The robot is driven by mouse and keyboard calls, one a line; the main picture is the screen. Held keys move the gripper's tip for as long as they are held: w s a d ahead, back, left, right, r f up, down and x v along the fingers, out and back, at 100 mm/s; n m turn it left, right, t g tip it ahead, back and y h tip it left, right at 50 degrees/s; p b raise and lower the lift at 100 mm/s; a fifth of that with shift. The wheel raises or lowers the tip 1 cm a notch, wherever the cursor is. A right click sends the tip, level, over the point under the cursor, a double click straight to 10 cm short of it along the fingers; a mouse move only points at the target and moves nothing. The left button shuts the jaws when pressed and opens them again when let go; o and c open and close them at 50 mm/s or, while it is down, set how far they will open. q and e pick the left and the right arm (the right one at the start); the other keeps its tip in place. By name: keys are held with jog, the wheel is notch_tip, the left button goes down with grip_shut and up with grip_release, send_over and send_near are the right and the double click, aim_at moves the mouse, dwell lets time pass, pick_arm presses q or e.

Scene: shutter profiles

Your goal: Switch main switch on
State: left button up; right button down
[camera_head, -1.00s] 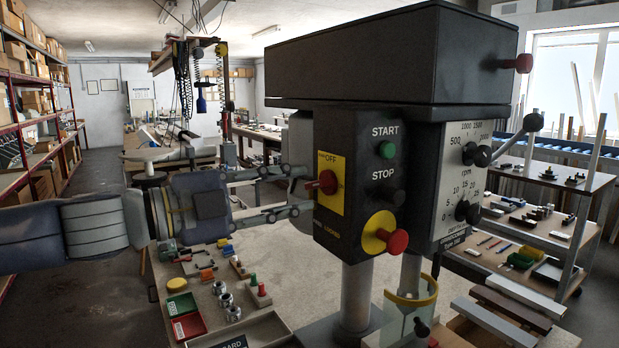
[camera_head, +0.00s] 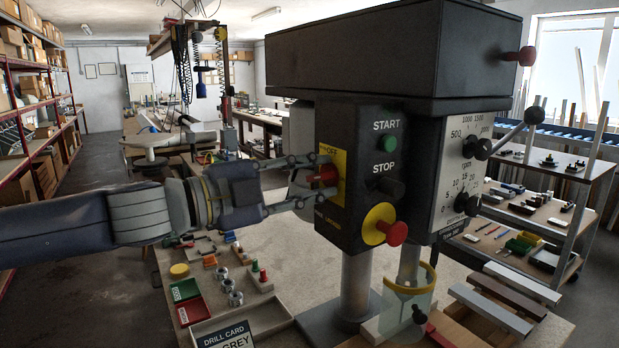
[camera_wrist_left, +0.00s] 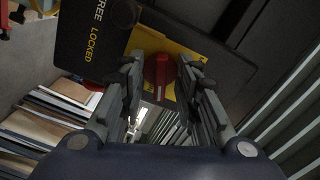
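The main switch is a red rotary knob (camera_head: 328,174) on a yellow plate (camera_head: 340,160) at the left side of the drill's black control box. "OFF" is readable at the plate's top. My left gripper (camera_head: 314,182) is at the knob, one finger above it and one below. In the left wrist view the red knob (camera_wrist_left: 159,72) stands between the two fingertips (camera_wrist_left: 160,78) in front of the yellow plate (camera_wrist_left: 150,40). The fingers are open around it, with small gaps seeming to show on both sides. The knob's far side is hidden. My right gripper is not in view.
The box front carries a green START button (camera_head: 388,143), a black STOP button (camera_head: 386,188) and a red knob on a yellow disc (camera_head: 380,222). Below are a red tray (camera_head: 190,312), a green tray (camera_head: 184,289), small metal parts and a drill card (camera_head: 236,338).

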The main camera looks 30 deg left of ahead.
pick_arm(q)
grip_shut()
jog(key=shift+m, duration=0.8)
jog(key=m, duration=0.3)
grip_release()
